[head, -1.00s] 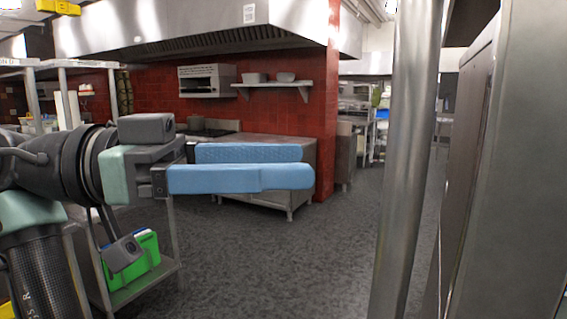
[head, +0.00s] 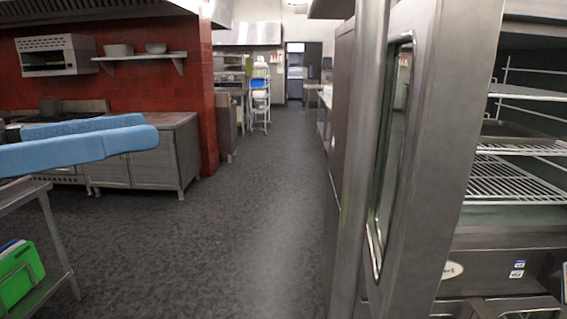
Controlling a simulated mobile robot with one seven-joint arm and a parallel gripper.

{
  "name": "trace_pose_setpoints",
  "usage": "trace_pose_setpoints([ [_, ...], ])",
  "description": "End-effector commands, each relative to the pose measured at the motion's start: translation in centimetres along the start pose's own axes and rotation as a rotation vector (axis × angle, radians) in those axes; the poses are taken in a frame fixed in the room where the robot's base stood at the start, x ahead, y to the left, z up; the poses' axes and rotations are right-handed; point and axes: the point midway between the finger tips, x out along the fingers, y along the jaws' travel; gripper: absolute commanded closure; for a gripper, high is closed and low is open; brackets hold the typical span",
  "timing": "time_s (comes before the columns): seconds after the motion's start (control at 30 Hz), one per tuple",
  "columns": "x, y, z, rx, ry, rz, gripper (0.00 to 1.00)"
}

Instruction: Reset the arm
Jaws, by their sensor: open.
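My gripper (head: 150,132) shows at the left edge of the head view as two long blue fingers pointing right. The fingers lie one behind the other with a narrow dark gap between them toward their base. Nothing shows between them. The gripper body and the rest of my arm are outside the picture.
A steel oven or cabinet with an open door (head: 430,150) and wire racks (head: 515,178) stands close on the right. A steel counter (head: 150,160) stands by the red wall. A cart with green boards (head: 18,275) is at lower left. The middle floor (head: 235,230) is clear.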

Motion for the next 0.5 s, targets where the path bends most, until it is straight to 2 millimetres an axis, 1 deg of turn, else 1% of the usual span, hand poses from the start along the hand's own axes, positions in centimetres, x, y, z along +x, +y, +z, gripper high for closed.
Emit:
trace_pose_setpoints([
  [0.03, 1.4, -0.7, 0.4, -0.018, 0.002, -0.04, 0.23],
  [0.3, 7.8, -4.2, 1.2, -0.058, 0.061, -0.328, 0.23],
  [0.4, 10.2, -4.8, 1.1, -0.035, 0.116, -0.464, 0.23],
  [0.5, 12.0, -4.3, 0.2, 0.022, 0.203, -0.6, 0.23],
])
